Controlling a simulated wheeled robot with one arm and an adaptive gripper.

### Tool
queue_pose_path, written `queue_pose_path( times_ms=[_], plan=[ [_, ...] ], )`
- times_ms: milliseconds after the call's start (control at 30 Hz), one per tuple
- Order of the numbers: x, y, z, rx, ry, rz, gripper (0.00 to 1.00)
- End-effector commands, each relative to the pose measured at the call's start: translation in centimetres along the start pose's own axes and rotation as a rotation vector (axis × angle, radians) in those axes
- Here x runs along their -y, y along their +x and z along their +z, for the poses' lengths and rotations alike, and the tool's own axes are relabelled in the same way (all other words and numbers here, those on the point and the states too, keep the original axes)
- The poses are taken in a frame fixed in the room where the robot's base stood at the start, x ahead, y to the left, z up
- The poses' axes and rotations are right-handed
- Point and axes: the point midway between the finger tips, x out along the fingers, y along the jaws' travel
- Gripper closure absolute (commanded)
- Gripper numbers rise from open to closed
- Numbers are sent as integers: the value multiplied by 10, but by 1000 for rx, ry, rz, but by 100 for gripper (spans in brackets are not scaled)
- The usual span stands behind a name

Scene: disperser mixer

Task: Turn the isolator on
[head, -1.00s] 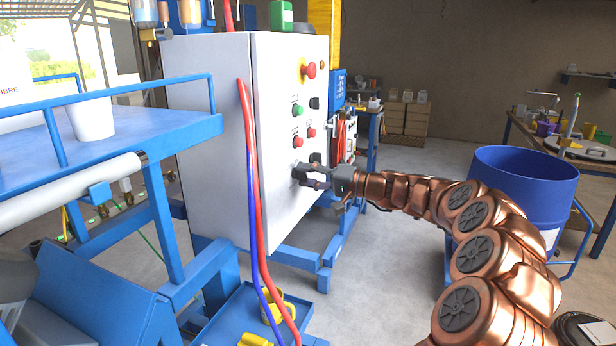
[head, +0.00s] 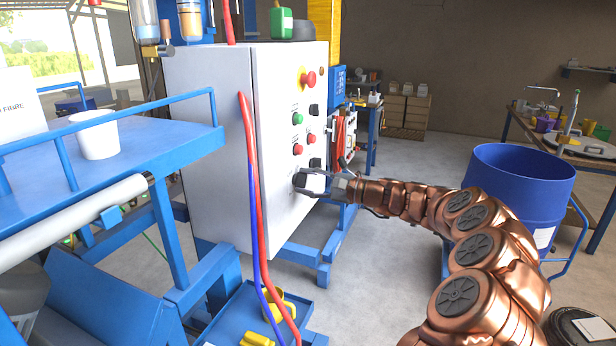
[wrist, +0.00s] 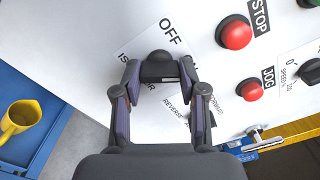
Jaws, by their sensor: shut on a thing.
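The isolator is a black rotary knob (wrist: 160,66) on the cabinet's white front panel, with a white label reading "OFF" and part of "ISOLATOR" beside it. My gripper (wrist: 160,80) is shut on this knob, one finger on each side, in the wrist view. In the head view my gripper (head: 308,183) is at the lower part of the panel and largely hides the knob. The white cabinet (head: 210,130) stands left of my arm. The knob's exact pointing direction is hard to tell behind the fingers.
A red STOP button (wrist: 233,32), a red JOG button (wrist: 250,91) and a speed knob (wrist: 311,71) are nearby. A green button (head: 297,118) and emergency stop (head: 308,79) sit higher. A blue drum (head: 520,195) stands right. Red and blue hoses (head: 256,210) hang at the cabinet's left front edge.

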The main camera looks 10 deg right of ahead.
Motion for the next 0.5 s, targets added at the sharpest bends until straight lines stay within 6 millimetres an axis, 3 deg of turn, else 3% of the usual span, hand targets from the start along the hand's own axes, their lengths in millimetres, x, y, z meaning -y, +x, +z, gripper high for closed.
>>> queue_pose_path(
  times_ms=[500],
  plan=[
    [0,0,0,0,158,1,93]
  ],
)
